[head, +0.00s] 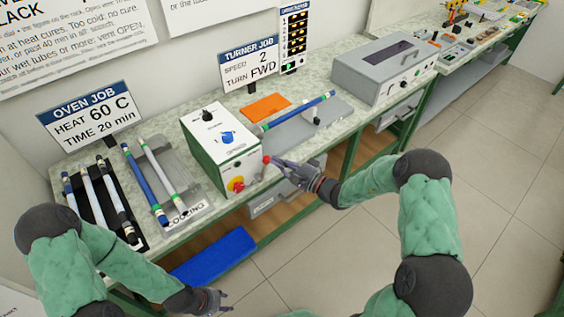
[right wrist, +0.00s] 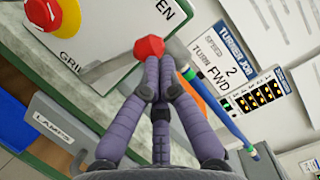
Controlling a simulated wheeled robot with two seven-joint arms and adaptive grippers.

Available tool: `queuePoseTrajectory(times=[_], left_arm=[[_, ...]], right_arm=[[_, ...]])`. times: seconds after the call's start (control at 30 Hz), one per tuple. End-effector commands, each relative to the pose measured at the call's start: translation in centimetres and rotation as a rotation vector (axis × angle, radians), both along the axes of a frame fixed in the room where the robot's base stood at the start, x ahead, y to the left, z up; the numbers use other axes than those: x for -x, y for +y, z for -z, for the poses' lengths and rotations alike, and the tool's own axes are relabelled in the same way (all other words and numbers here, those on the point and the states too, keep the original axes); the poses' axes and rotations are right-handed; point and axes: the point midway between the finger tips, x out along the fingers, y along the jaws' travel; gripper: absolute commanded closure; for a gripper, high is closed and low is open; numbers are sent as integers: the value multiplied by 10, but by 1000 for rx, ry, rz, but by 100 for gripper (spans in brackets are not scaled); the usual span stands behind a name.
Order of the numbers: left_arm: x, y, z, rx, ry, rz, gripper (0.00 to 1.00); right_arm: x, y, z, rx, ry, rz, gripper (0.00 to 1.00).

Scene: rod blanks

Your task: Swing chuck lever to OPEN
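The turner (head: 222,150) is a white box with green sides on the bench. Its chuck lever has a red knob (head: 266,159), also seen in the right wrist view (right wrist: 149,47), where the panel shows label parts "EN" and "GRI". The knob lies between those label parts, nearer "EN". My right gripper (head: 274,161) is at the knob with its fingertips close together; they seem to touch it, but not clearly around it. A blue rod (head: 298,110) extends from the turner's right side. My left gripper (head: 222,299) is open and empty, low in front of the bench.
A red button on a yellow plate (head: 236,184) sits low on the turner's front. Rods lie in a black rack (head: 97,205) and a grey cooling tray (head: 188,200) at left. A grey lidded box (head: 378,75) stands right. Floor ahead is clear.

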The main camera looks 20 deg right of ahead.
Motion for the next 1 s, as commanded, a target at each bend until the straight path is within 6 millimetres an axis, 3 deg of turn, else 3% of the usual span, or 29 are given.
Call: queuePoseTrajectory(times=[0.2,1.0], left_arm=[[0,0,0,0,0,0,60],[0,0,0,0,0,0,60]], right_arm=[[4,12,-7,133,-48,-1,100],[7,22,-12,123,-46,0,100]])
